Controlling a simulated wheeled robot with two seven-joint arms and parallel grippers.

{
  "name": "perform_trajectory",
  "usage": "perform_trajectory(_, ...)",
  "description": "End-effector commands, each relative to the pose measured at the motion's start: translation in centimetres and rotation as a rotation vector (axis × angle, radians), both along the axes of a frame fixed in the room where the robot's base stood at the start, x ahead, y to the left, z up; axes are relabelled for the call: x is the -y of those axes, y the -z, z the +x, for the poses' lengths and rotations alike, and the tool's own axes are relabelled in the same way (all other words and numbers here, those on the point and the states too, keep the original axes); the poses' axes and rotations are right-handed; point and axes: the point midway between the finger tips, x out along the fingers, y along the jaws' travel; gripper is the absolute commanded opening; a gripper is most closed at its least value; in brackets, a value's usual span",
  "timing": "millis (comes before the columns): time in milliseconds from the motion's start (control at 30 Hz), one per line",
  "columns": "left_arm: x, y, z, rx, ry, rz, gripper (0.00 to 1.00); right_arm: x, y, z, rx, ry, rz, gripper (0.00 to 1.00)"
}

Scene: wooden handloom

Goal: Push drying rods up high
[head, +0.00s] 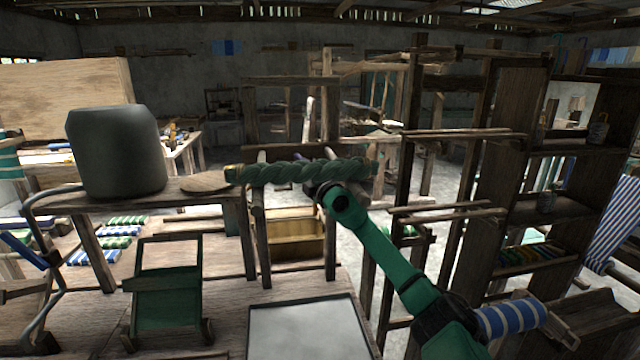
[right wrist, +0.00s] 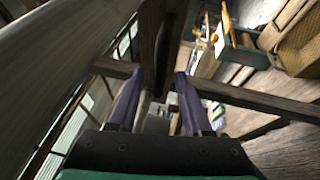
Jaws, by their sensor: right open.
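A drying rod carrying a thick twisted green skein (head: 300,172) lies level across the wooden rack at mid-height. The rod itself is mostly hidden by the yarn. My right gripper (head: 314,188) is just below the skein's middle; whether it touches is unclear in the head view. In the right wrist view, my right gripper (right wrist: 155,88) has its two purple fingers apart. A dark wooden piece (right wrist: 158,45) shows between and beyond the fingertips, with no clear grip on it. Other bare rods (head: 460,135) and (head: 450,213) lie across the frame on the right. My left gripper is out of view.
A grey-green drum (head: 115,152) and a round wooden disc (head: 206,183) stand on a bench at left. A wooden shelf unit (head: 510,150) with posts stands close on the right. A crate (head: 293,236) sits below the rack.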

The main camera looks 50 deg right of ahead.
Motion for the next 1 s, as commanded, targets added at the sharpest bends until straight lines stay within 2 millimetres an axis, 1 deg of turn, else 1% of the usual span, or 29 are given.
perform_trajectory(33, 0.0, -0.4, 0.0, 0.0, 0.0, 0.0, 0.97, -0.3, 0.0, -0.4, -0.006, -0.005, -0.006, 0.5)
perform_trajectory(167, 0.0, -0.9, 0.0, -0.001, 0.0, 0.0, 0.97, -0.3, 0.3, -1.7, -0.005, 0.001, -0.003, 0.5)
perform_trajectory(300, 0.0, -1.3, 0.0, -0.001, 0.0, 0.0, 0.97, -0.8, 0.4, -2.8, -0.004, -0.002, -0.003, 0.5)
perform_trajectory(667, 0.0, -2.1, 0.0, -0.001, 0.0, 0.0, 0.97, -1.7, 1.0, -5.8, -0.004, -0.005, -0.001, 0.5)
perform_trajectory(1000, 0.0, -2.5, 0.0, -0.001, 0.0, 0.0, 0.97, -2.8, 1.9, -9.9, -0.001, -0.005, 0.005, 0.5)
